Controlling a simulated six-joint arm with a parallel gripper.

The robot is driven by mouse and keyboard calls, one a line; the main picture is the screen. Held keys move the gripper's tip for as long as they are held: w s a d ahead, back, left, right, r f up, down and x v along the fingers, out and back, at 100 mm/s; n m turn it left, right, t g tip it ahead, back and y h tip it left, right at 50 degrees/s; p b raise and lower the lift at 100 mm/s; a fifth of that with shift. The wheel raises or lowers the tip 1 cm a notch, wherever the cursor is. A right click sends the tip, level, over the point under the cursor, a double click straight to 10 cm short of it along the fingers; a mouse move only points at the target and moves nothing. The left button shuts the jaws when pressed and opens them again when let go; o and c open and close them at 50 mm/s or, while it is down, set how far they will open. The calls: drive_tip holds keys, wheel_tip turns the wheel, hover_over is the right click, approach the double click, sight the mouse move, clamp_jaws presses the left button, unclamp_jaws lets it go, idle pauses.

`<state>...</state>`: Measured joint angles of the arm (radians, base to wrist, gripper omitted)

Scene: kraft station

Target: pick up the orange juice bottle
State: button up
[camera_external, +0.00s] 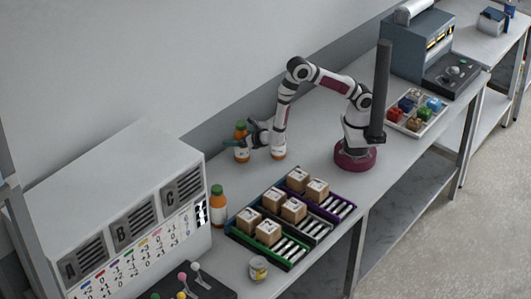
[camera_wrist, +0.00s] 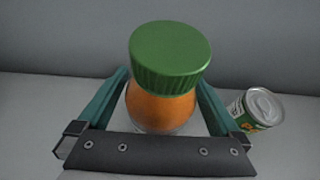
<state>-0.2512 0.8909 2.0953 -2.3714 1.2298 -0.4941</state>
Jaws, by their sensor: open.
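An orange bottle with a ribbed green cap (camera_external: 241,143) stands upright on the bench near the back wall. In the wrist view the same bottle (camera_wrist: 160,106) fills the middle, its cap towards the camera. My gripper (camera_external: 253,139) is at this bottle, with teal fingers. In the wrist view my gripper (camera_wrist: 163,86) is open, with one finger on each side of the bottle. Whether either finger touches it I cannot tell. The lower part of the bottle is hidden by the gripper in the wrist view.

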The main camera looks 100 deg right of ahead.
clamp_jaws()
idle(0.3)
drive_tip(key=shift+r, duration=0.15)
